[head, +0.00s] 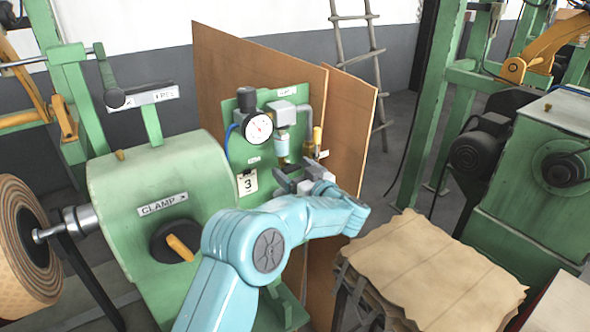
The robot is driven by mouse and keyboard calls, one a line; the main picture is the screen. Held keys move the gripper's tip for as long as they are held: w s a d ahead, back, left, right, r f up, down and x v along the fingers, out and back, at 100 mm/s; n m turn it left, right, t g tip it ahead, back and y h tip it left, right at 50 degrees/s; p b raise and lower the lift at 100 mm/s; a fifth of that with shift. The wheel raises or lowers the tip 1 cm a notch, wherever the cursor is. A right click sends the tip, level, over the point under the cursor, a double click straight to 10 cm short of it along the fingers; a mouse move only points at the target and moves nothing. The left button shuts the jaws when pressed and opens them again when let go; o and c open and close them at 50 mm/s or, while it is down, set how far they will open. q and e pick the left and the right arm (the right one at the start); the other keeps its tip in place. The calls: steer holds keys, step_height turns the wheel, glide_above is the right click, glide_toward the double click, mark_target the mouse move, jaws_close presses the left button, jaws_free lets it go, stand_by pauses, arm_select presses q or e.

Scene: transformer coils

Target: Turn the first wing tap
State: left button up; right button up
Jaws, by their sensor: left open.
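A green panel (239,155) carries a round pressure gauge (258,128), a clear filter bowl (282,145) and grey pipework. At its right edge is a brass fitting with an upright yellow handle (317,136); it may be the wing tap, but I cannot tell for certain. My left gripper (297,178) is open, just below the filter bowl and the brass parts, in front of the panel. Its fingers point up and left, and I see nothing between them. They hide part of the lower panel. My right gripper is not in view.
A green machine housing (160,190) with a "CLAMP" label and black knob (172,242) stands left of my arm. Brown boards (345,125) stand behind the panel. A stack of brown sheets (432,268) lies at lower right, beside a green motor unit (530,190).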

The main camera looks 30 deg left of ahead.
arm_select(q)
steer(key=c, duration=1.1)
steer(key=shift+o, duration=0.2)
steer(key=shift+f+n+b, duration=0.15)
steer(key=shift+n+b, duration=0.75)
steer(key=shift+b, duration=0.35)
steer(key=n+b, duration=0.8)
steer(key=shift+s+f, duration=0.1)
steer(key=shift+s, duration=0.05)
steer(key=n+b, duration=0.3)
steer(key=n, duration=0.1)
steer(key=shift+a+n+b, duration=0.1)
steer(key=shift+n+b, duration=0.2)
steer(key=shift+b, duration=0.1)
steer(key=shift+n+b, duration=1.25)
steer(key=shift+n, duration=0.45)
